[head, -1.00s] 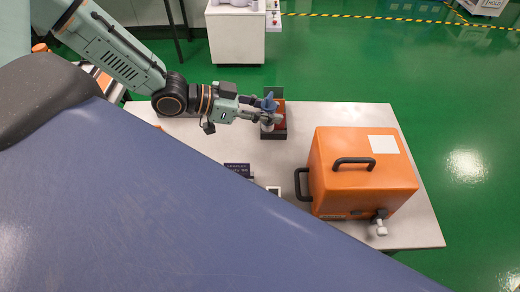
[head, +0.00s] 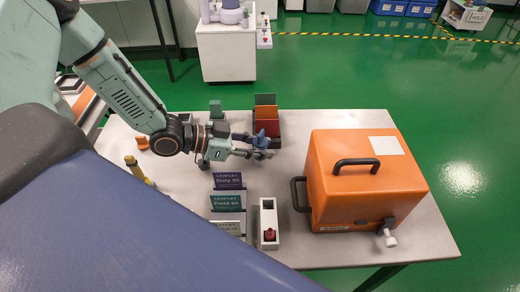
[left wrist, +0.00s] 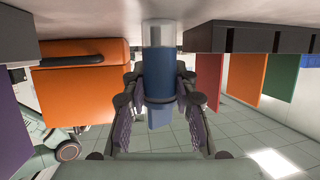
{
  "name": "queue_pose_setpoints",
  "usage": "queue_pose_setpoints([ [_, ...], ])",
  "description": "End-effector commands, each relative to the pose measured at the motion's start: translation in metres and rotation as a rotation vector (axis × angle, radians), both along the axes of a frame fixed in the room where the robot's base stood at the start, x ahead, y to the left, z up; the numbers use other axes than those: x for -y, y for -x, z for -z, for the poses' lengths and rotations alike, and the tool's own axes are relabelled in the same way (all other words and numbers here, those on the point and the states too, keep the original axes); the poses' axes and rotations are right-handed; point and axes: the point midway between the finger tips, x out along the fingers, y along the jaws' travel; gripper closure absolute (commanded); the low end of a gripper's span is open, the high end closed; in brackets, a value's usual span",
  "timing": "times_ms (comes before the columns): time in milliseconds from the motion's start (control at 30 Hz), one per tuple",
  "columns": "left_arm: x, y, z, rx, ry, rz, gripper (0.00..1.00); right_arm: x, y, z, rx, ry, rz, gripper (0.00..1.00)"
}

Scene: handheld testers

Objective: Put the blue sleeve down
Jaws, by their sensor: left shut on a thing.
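My left gripper (head: 260,148) is shut on the blue sleeve (head: 259,137), over the pale table near the dark card rack. The left wrist view, which shows the scene upside down, has the blue sleeve (left wrist: 158,72) between the two fingers (left wrist: 160,105). A pale grey cylindrical end (left wrist: 158,36) extends from the sleeve toward the table top. The sleeve looks upright. Whether the grey end touches the table I cannot tell. My right gripper is not in view.
The dark rack (head: 266,138) with coloured cards stands just behind the gripper. A large orange box (head: 365,190) with black handles fills the table's right. Leaflet stands (head: 228,181) and a narrow white tray (head: 268,215) are nearer. Bare table lies between the gripper and the box.

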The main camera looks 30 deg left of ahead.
Motion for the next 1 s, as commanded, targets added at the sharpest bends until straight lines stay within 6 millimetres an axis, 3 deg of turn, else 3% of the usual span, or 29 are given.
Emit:
queue_pose_setpoints([
  [367, -0.0002, -0.0005, 0.0029, 0.002, 0.001, -0.001, 1.0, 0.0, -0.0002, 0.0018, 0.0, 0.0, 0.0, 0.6],
  [400, -0.0002, -0.0006, 0.0024, 0.002, 0.001, -0.002, 0.7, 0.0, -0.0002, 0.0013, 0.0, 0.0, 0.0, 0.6],
  [600, -0.0003, -0.0006, 0.002, 0.002, 0.001, -0.001, 0.53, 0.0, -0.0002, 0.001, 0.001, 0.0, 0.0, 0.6],
  [1000, -0.0004, -0.0006, -0.0022, 0.002, 0.001, -0.002, 0.5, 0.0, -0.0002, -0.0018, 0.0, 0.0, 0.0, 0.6],
])
